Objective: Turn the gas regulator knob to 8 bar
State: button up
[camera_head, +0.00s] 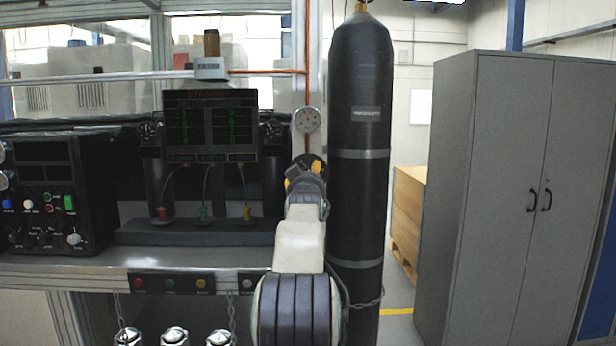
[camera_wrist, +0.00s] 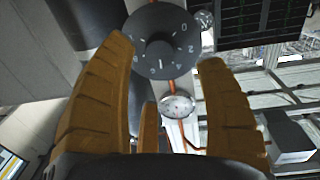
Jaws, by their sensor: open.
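The gas regulator knob (camera_wrist: 158,20) is a dark grey round dial with pale numbers around its rim, seen in the wrist view at top centre. A 0 and a 2 show on its right side; the lower numbers are small, and I cannot tell its setting. In the head view the dark knob (camera_head: 318,162) is partly hidden behind my gripper (camera_head: 304,178). In the wrist view my gripper (camera_wrist: 165,52) is open, with its orange fingers apart to the left and right of the knob. I cannot tell whether either finger touches it.
A tall black gas cylinder (camera_head: 356,110) stands close to the right. A display panel (camera_head: 210,125) is left. A grey cabinet (camera_head: 490,190) stands far right.

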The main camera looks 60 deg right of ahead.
jog(key=shift+p+x, duration=3.15)
jog(key=shift+x, duration=0.45)
jog(key=shift+c, duration=0.5)
jog(key=c, duration=1.1)
jog(key=shift+m, duration=0.3)
jog(key=m, duration=0.3)
jog(key=shift+a+m, duration=0.1)
jog(key=shift+m, duration=0.3)
jog(key=shift+c, duration=0.2)
jog(key=m, duration=0.4)
jog(key=shift+y, duration=0.3)
jog(key=shift+m, duration=0.3)
